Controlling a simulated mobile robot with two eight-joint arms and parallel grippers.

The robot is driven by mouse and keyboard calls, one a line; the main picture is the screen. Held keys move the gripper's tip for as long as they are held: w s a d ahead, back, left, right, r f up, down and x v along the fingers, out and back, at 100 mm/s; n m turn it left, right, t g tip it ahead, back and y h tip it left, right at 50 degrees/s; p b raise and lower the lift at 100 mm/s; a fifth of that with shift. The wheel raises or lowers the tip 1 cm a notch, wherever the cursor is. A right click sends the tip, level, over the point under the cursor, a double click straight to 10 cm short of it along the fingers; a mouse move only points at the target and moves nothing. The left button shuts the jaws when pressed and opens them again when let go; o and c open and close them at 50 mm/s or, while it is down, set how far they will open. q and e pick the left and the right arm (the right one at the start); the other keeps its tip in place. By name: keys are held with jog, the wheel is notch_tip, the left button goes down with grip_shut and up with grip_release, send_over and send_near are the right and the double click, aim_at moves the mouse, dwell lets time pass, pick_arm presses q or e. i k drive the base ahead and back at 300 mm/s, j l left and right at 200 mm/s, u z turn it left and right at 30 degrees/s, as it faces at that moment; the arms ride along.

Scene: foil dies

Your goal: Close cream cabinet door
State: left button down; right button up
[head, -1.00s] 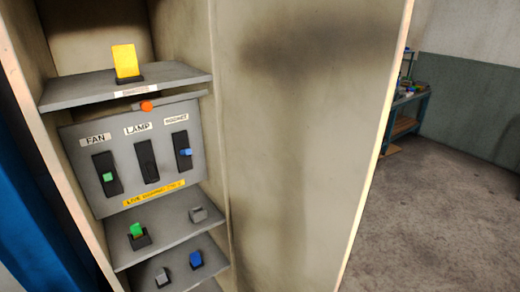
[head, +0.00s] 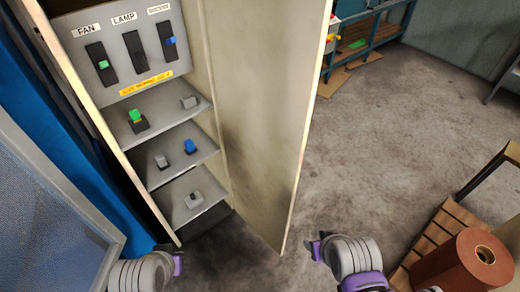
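The cream cabinet (head: 82,110) stands at the left with its front open. Its cream door (head: 262,110) is swung wide open to the right, and its free edge runs down toward the lower middle. My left gripper (head: 178,262) shows at the bottom left, below the cabinet's shelves. My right gripper (head: 315,250) shows at the bottom, just right of the door's lower corner, with a visible gap to the door. Both grippers show only in part, and their finger opening cannot be made out.
Inside the cabinet are a switch panel (head: 155,22) and shelves with small green, blue and grey blocks. A brown roll (head: 462,268) and a wooden pallet (head: 432,240) are at the lower right.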

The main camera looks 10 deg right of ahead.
aim_at(266, 56)
jog(key=k+u, duration=0.35)
jog(key=k+j+u, duration=0.2)
jog(key=k+u, duration=0.15)
jog(key=l+u, duration=0.25)
jog(key=u, duration=0.2)
jog(key=i+l+u, duration=0.1)
jog(key=l+u, duration=0.15)
jog(key=u, duration=0.25)
jog(key=l, duration=1.5)
jog(key=i+l, duration=0.1)
jog(key=l, duration=1.45)
jog(key=j+z, duration=0.25)
jog(key=k+j+z, duration=0.1)
jog(key=j+z, duration=0.15)
